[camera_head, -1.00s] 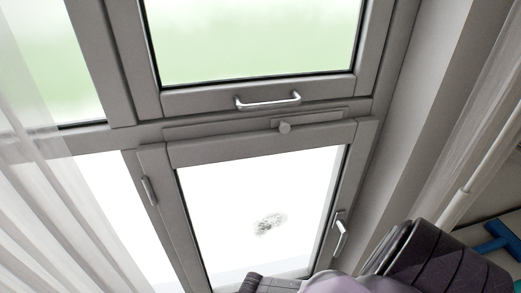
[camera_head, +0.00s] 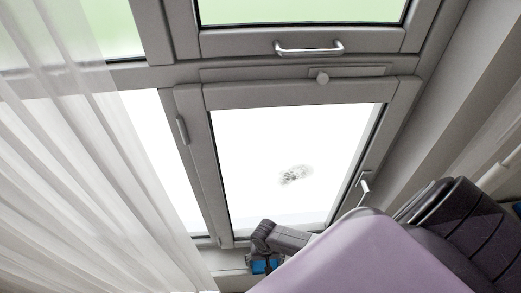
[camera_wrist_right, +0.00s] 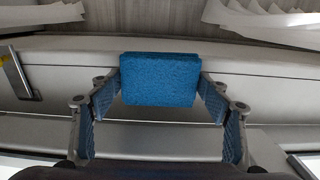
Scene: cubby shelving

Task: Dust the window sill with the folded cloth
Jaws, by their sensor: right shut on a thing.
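The folded cloth (camera_wrist_right: 160,80) is a thick blue rectangle. In the right wrist view it sits between the two fingertips of my right gripper (camera_wrist_right: 160,92), which is shut on it. In the head view my right gripper (camera_head: 262,264) is low in the middle, with a little blue cloth (camera_head: 258,267) showing and much hidden by my arm. The window sill (camera_head: 228,262) is a pale ledge under the window, beside the gripper. It also shows behind the cloth in the right wrist view (camera_wrist_right: 65,75). I cannot tell whether the cloth touches it. My left gripper is out of view.
A sheer white curtain (camera_head: 90,170) hangs along the left. The grey-framed window has a handle (camera_head: 363,188) at its right side and a dark smudge (camera_head: 295,175) on the lower pane. In the right wrist view, white curtain hems (camera_wrist_right: 265,18) lie near the top.

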